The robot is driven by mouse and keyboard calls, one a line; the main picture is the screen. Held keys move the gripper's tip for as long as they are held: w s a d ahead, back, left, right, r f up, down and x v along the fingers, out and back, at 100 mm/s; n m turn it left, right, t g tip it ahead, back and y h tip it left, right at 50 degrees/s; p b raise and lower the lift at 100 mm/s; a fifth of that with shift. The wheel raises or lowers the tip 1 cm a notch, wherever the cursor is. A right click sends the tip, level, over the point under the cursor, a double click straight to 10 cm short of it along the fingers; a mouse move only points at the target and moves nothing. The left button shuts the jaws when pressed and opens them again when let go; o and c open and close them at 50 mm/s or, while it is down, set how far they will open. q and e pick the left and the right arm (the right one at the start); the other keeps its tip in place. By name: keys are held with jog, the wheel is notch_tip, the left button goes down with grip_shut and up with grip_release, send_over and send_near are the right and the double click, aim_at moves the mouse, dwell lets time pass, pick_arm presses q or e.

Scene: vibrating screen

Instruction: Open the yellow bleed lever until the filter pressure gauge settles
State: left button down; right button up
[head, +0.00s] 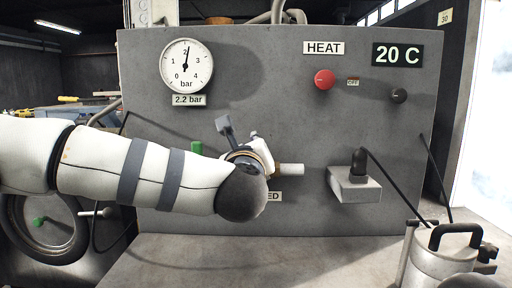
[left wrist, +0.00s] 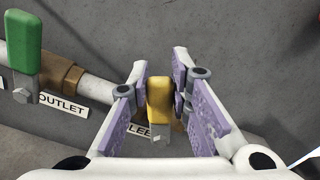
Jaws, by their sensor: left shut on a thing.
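The yellow bleed lever (left wrist: 159,98) stands between the purple-padded fingers of my left gripper (left wrist: 160,76) in the left wrist view, and the gripper is shut on it. In the head view my left gripper (head: 258,154) is in front of the panel, and its wrist hides the lever. A label (head: 274,197) ending in "ED" shows just below it. The round pressure gauge (head: 186,66) at the panel's upper left has its needle just past 2, and the plate (head: 189,100) under it reads 2.2 bar.
A green-handled valve (left wrist: 22,42) on the outlet pipe (left wrist: 98,90) is close left of my left gripper. The panel (head: 290,120) also bears a red knob (head: 324,79), a black knob (head: 398,95) and a grey box (head: 354,186).

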pick_arm(q)
jog(key=shift+a+f+n, duration=0.4)
jog(key=shift+a+n, duration=0.1)
jog(key=shift+n, duration=0.4)
jog(key=c, duration=1.4)
grip_release()
jog(key=shift+c, duration=0.2)
jog(key=s, duration=1.2)
jog(key=shift+c, duration=0.2)
